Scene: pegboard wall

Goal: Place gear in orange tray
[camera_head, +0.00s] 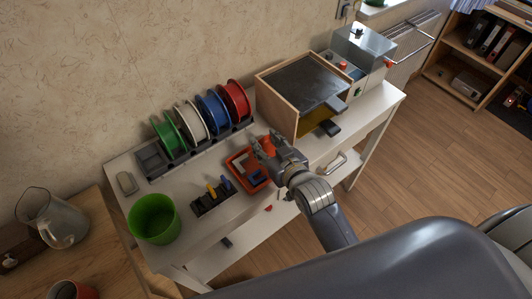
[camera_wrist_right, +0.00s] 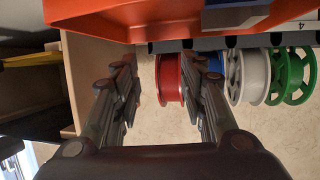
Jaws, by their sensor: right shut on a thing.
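The orange tray (camera_head: 236,174) lies on the white bench, with blue and white pieces in it. Its orange wall also fills the top of the right wrist view (camera_wrist_right: 130,17). My right gripper (camera_head: 262,148) is above the tray's back right part, its fingers around a small orange-red piece (camera_head: 269,145), which I take to be the gear. Its teeth are too small to make out. In the right wrist view the two fingers (camera_wrist_right: 160,80) stand apart and the held piece cannot be made out between them. My left gripper is not in view.
Green, white, blue and red spools (camera_head: 235,101) stand in a rack behind the tray. A wooden-framed box (camera_head: 285,113) is close on the right. A tool holder (camera_head: 212,199) and a green bin (camera_head: 153,219) are to the left.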

